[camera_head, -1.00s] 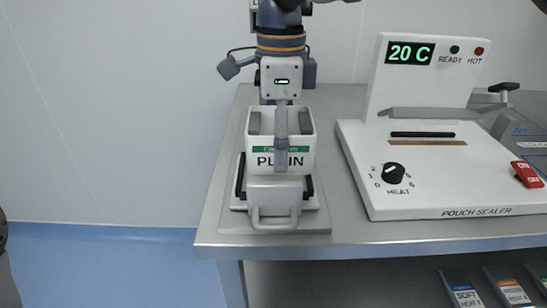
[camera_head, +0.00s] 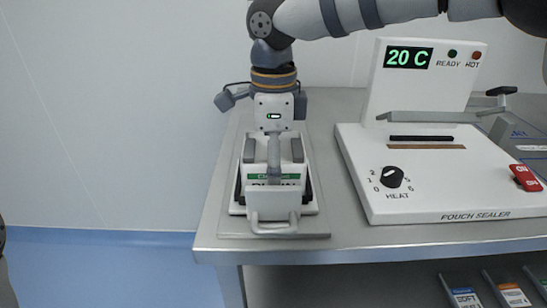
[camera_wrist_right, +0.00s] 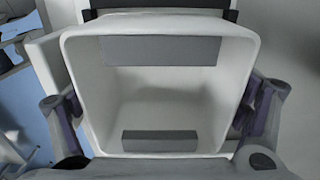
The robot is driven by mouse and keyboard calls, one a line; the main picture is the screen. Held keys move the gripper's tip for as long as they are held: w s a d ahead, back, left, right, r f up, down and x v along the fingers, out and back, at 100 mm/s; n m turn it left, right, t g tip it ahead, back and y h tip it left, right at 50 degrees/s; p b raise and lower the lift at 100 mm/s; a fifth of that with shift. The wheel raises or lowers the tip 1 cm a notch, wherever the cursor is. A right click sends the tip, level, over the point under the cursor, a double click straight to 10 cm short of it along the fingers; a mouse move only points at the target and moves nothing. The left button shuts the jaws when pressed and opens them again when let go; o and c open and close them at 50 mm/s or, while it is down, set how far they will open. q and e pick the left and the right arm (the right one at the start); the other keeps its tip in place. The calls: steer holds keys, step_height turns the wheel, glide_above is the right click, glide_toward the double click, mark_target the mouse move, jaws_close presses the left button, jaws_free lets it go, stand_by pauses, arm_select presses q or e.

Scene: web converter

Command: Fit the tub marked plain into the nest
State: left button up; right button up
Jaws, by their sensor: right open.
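The white tub marked plain (camera_head: 259,170) is in the nest (camera_head: 235,207), low between its dark side pieces. Its green stripe shows, but the nest's front part hides the lower half of the lettering. My right gripper (camera_head: 274,168) is over the tub from above, one finger in front of the label. In the right wrist view the open, empty tub (camera_wrist_right: 160,95) lies between the spread fingers of my right gripper (camera_wrist_right: 162,140), one at each side. Whether the tub rests fully on the nest's floor is hidden. My left gripper is out of view.
A pouch sealer (camera_head: 440,190) reading 20 C stands to the right, with a heat knob (camera_head: 392,177) and a red switch (camera_head: 526,178). The nest sits near the steel bench's (camera_head: 350,238) front edge. Several labelled packs (camera_head: 466,297) are on the shelf below.

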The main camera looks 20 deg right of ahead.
step_height(320, 180, up, 12)
steer(key=shift+r, duration=0.15)
